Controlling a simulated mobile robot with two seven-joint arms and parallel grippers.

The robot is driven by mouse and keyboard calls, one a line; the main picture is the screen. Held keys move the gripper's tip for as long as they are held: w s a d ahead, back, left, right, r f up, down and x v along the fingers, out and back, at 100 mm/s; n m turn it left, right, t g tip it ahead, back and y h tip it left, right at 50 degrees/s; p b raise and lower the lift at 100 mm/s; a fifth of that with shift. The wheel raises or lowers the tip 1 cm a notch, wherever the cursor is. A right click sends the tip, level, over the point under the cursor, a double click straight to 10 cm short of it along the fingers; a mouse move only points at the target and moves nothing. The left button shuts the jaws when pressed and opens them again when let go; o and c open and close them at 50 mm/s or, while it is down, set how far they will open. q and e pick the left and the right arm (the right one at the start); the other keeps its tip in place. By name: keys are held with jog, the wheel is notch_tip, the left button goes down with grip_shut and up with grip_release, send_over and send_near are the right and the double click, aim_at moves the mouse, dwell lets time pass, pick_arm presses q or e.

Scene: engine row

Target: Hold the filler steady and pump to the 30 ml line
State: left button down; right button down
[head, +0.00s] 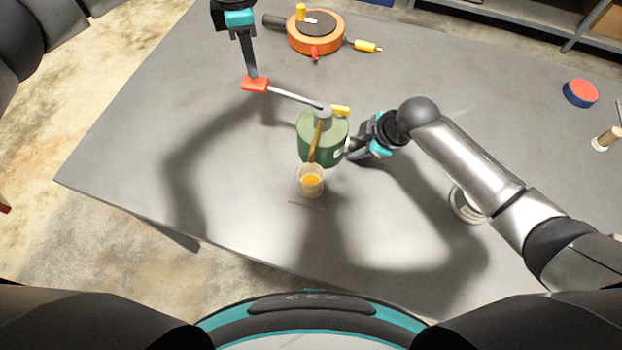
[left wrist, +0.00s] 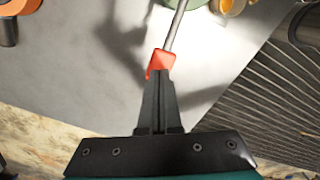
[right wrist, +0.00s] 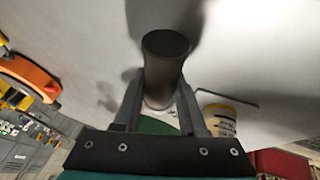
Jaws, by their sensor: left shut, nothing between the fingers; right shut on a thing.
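The green filler (head: 318,150) stands on the grey table with its spout (head: 317,140) over a clear cup (head: 311,191) holding some amber liquid. The level against any line is too small to read in the head view. The pump lever (head: 295,97) reaches left to a red grip (head: 255,84). My left gripper (head: 254,76) is shut and empty, its fingertips at the red grip, seemingly touching from above. My right gripper (head: 357,147) is shut on the filler's dark handle (right wrist: 165,60) on the right side. The cup shows in the right wrist view (right wrist: 220,118).
An orange round device (head: 316,38) with yellow and red parts sits at the back. A red-and-blue disc (head: 580,93) and a small pale cylinder (head: 607,138) lie at the right. The table's left part is clear.

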pick_arm(q)
jog(key=shift+r, duration=2.5)
pick_arm(e)
jog(key=shift+c, duration=1.9)
grip_release()
